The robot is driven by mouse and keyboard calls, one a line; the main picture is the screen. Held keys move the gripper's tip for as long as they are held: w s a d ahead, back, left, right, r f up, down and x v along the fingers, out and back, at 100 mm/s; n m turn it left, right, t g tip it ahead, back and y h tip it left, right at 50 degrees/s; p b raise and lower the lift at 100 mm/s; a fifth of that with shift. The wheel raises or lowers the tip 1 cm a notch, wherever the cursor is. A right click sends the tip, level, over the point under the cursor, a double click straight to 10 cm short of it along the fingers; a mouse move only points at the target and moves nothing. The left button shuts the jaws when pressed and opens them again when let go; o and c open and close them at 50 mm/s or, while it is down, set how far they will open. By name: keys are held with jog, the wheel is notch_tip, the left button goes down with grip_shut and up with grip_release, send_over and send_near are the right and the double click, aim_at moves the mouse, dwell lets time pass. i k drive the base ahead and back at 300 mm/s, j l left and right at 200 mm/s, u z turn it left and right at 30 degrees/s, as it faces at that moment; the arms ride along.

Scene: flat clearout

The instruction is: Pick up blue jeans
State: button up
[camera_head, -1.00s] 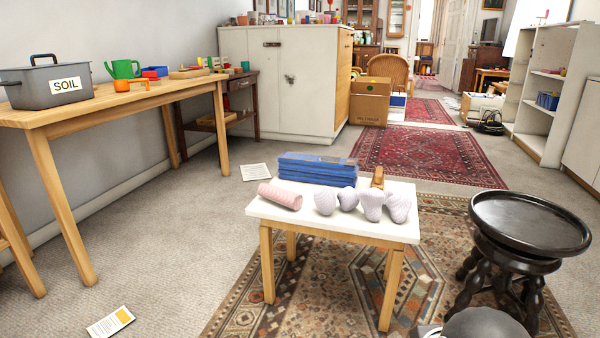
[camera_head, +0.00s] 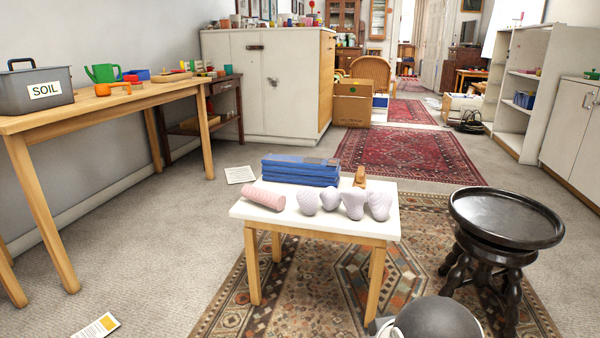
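Folded blue cloth in a flat stack, which looks like the blue jeans (camera_head: 300,170), lies at the back edge of the small white-topped table (camera_head: 330,228). A pink ribbed roll (camera_head: 263,198) and several pale lumpy objects (camera_head: 354,203) sit on the same table in front of it. A small brown wooden item (camera_head: 360,177) stands just right of the blue stack. A dark rounded part with a pale rim, at the bottom right, looks like part of my arm. My gripper's fingers are not visible.
A black round stool (camera_head: 506,218) stands right of the table. A long wooden table (camera_head: 125,98) with a grey soil box (camera_head: 36,90) is at left. Carpet between them is open. A cardboard box (camera_head: 352,103) and shelves (camera_head: 520,95) are farther back.

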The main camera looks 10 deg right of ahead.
aim_at(300, 170)
jog(key=i+u, duration=0.15)
jog(key=i, duration=0.45)
jog(key=i+l+u, duration=0.1)
jog(key=i, duration=0.45)
jog(key=i+l+u, duration=0.15)
jog(key=i, duration=0.45)
jog(key=l, duration=0.1)
